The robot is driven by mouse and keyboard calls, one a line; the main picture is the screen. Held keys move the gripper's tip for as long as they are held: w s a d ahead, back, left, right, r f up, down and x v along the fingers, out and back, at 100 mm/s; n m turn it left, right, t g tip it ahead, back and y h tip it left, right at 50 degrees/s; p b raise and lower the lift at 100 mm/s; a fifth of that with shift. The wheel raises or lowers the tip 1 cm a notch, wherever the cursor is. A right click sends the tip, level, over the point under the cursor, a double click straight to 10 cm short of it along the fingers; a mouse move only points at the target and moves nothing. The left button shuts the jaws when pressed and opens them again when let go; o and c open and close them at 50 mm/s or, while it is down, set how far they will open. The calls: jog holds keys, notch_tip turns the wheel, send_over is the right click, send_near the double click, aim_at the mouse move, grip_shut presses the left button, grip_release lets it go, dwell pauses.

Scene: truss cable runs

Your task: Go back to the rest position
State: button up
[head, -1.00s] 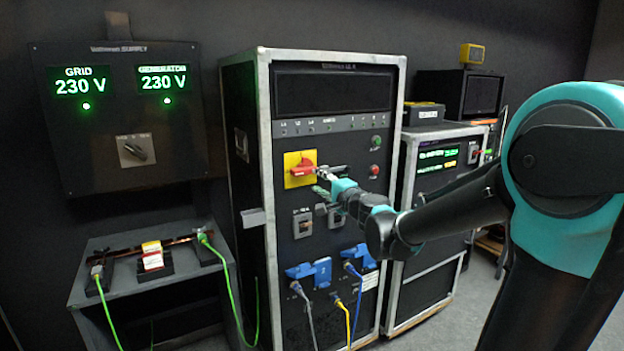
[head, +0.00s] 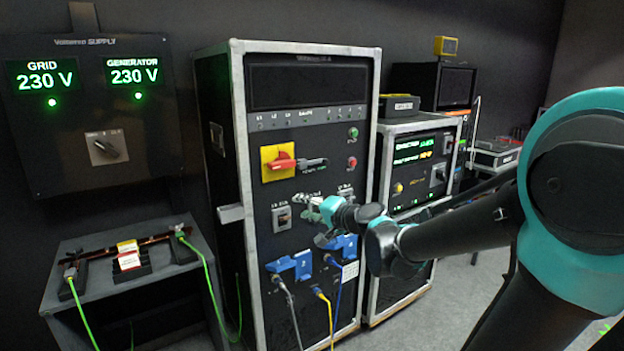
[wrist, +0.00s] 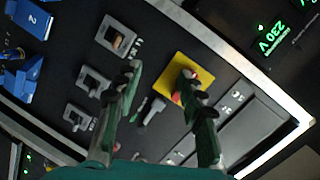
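My gripper (head: 312,208) is in front of the tall black rack cabinet (head: 225,130), beside the lower breaker switches and below the yellow plate (head: 270,163) with its red rotary handle (head: 283,162). In the wrist view my gripper (wrist: 168,84) has its two green fingers spread wide apart with nothing held between them. The yellow plate (wrist: 184,72) lies behind the right finger, which partly hides the red handle. A grey lever (wrist: 153,112) shows between the fingers, apart from them.
Blue connectors (head: 290,264) with hanging cables sit low on the cabinet. A supply panel (head: 100,110) reads 230 V twice at left, above a grey bench (head: 60,300). A second rack (head: 420,127) stands at right. Grey floor (head: 450,300) is open in front of it.

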jog(key=s+d+f+n+g+h, duration=0.5)
jog(key=s+d+f+h, duration=0.5)
jog(key=s+d+f, duration=1.1)
notch_tip(320, 180, down, 3)
jog(key=g, duration=0.2)
jog(key=shift+d+n+g, duration=0.3)
jog(key=shift+n, duration=0.1)
jog(key=shift+c, duration=0.5)
